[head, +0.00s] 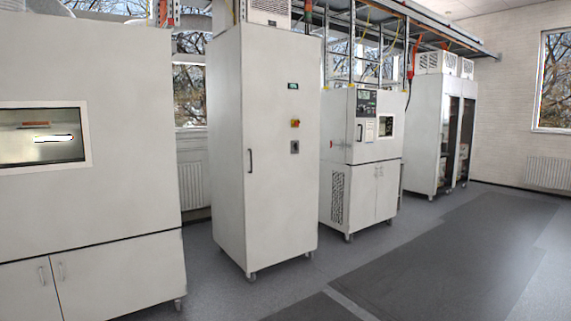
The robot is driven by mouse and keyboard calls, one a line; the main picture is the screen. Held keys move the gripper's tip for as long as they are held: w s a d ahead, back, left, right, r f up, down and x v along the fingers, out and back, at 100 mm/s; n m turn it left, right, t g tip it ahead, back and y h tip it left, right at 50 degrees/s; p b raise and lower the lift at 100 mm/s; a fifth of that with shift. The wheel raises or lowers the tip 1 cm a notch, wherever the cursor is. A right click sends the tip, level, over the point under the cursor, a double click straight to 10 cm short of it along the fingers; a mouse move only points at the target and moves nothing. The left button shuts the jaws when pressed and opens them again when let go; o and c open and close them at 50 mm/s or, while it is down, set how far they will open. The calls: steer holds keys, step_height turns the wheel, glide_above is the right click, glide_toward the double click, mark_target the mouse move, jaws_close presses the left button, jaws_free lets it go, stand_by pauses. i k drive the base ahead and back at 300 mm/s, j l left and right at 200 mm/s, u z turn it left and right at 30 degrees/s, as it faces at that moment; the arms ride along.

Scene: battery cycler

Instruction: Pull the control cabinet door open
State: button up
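The control cabinet (225,150) is a tall white cabinet on casters, left of the picture's middle. Its door (280,205) faces me to the right and looks shut. A dark vertical handle (250,161) sits near the door's left edge at about mid height. A small display (293,86), a red and yellow switch (295,123) and a dark square fitting (295,147) are on the door's upper half. My gripper is not in view.
A large white chamber (90,190) with a window stands at the left. A smaller test chamber (362,150) stands right of the cabinet, with glass-door cabinets (445,130) farther back. An overhead cable tray (440,22) runs above. The grey floor (430,265) in front is clear.

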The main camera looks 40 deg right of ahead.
mark_target(281, 188)
steer(key=i+l, duration=0.5)
steer(key=l, duration=0.2)
steer(key=i+l, duration=0.2)
steer(key=l, duration=0.15)
